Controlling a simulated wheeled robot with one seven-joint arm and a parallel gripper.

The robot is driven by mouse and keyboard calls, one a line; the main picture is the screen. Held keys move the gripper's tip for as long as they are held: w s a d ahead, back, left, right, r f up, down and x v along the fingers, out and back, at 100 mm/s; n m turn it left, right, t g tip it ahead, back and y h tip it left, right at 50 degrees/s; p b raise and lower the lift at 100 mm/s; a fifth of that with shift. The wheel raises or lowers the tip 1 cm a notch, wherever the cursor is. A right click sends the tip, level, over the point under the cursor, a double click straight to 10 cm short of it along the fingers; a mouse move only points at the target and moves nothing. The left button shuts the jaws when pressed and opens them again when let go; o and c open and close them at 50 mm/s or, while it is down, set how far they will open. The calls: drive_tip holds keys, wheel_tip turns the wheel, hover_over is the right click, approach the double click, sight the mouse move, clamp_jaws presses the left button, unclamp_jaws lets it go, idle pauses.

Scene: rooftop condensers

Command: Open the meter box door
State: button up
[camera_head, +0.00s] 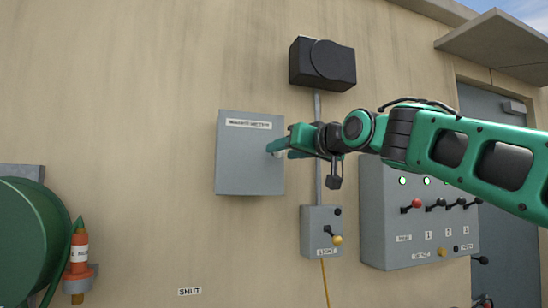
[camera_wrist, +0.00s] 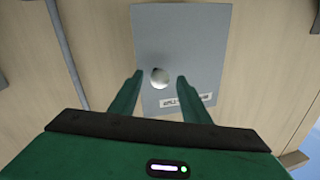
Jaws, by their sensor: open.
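The meter box (camera_head: 245,165) is a grey box on the tan wall with a white label near its top. Its door looks shut. In the wrist view the grey door (camera_wrist: 185,40) fills the upper middle, with a round pale knob (camera_wrist: 160,78) on it. My gripper (camera_head: 276,148) is at the right side of the box front. In the wrist view my gripper (camera_wrist: 159,78) is open, with one finger on each side of the knob. The fingers look apart from the knob; how deep they reach around it I cannot tell.
A light switch box (camera_head: 321,232) with a yellow-tipped lever is below right. A larger grey panel (camera_head: 418,215) with several levers stands further right, behind my arm. A black box (camera_head: 322,64) is above. A green hose reel (camera_head: 35,240) is at left.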

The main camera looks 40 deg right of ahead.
sight(255, 152)
drive_tip(key=shift+w+d, duration=0.15)
drive_tip(key=shift+w, duration=1.45)
